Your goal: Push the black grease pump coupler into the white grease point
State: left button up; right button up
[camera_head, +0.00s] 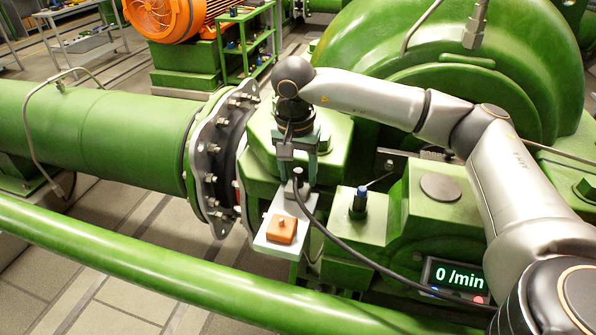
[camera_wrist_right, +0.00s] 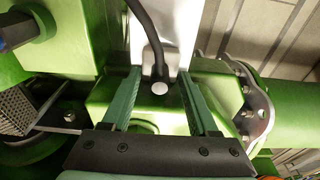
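The black coupler (camera_head: 297,178) with its black hose stands at the upper end of a white plate in the head view. In the right wrist view the hose (camera_wrist_right: 147,25) runs down to the coupler's pale round end (camera_wrist_right: 159,88). My right gripper (camera_head: 298,172) points down over the coupler. In the right wrist view its two green fingers (camera_wrist_right: 158,85) are spread, one on each side of the coupler, with gaps showing. I cannot make out the white grease point for certain. My left gripper is not in view.
The white plate (camera_head: 269,240) carries an orange block (camera_head: 282,229). The hose runs past a display (camera_head: 455,279) reading 0 /min. A green pipe (camera_head: 150,268) crosses in front, and a bolted flange (camera_head: 212,165) is at left.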

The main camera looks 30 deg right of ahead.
notch_tip(320, 180, up, 12)
jog(key=s+a, duration=0.1)
jog(key=shift+r, duration=0.25)
dwell(0.4)
dwell(0.3)
